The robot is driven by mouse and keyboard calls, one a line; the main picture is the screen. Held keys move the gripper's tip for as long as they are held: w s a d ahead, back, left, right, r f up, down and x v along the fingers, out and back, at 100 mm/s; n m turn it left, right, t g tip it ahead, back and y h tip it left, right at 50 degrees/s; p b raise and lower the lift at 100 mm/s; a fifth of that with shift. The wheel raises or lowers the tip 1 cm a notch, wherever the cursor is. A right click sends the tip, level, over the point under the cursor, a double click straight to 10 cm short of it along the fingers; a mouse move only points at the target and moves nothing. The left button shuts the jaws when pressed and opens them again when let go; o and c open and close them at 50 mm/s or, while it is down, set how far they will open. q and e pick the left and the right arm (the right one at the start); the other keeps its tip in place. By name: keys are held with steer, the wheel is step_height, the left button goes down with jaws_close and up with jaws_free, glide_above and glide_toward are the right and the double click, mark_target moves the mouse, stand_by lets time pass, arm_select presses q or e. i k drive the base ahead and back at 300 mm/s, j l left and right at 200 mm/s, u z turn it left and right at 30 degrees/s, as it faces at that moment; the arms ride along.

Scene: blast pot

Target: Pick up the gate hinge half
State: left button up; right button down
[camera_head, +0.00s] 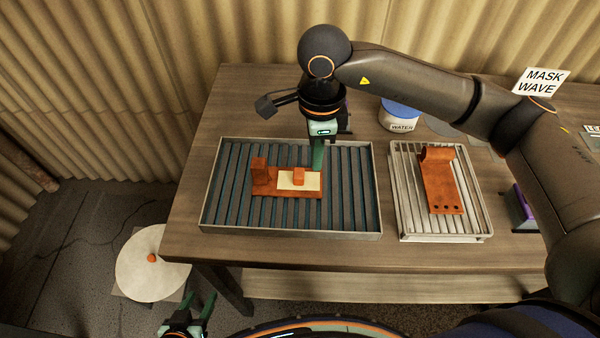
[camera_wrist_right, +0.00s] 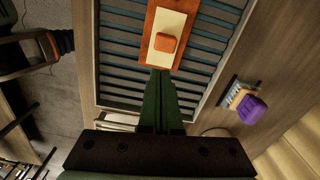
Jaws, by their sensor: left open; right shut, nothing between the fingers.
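A rust-brown hinge half (camera_head: 259,177) with an upright block at its left end lies in the slatted tray (camera_head: 211,212). A cream plate (camera_head: 312,183) with an orange knob (camera_head: 299,174) lies on it; the knob (camera_wrist_right: 165,43) also shows in the right wrist view. A second rust-brown hinge half (camera_head: 438,185), with several holes, lies on the white wire rack (camera_head: 407,225). My right gripper (camera_head: 318,168) is shut and empty, pointing down beside the knob; I cannot tell whether it touches the plate. My left gripper (camera_head: 200,308) is open, low in front of the table.
A blue-lidded water tub (camera_head: 399,119) stands behind the tray and rack. A purple object (camera_head: 522,205) sits right of the rack. A round pale disc (camera_head: 152,264) with an orange knob is low at the left. My right arm spans the back right.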

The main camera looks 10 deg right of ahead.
mark_target(441, 195)
steer(key=k, duration=1)
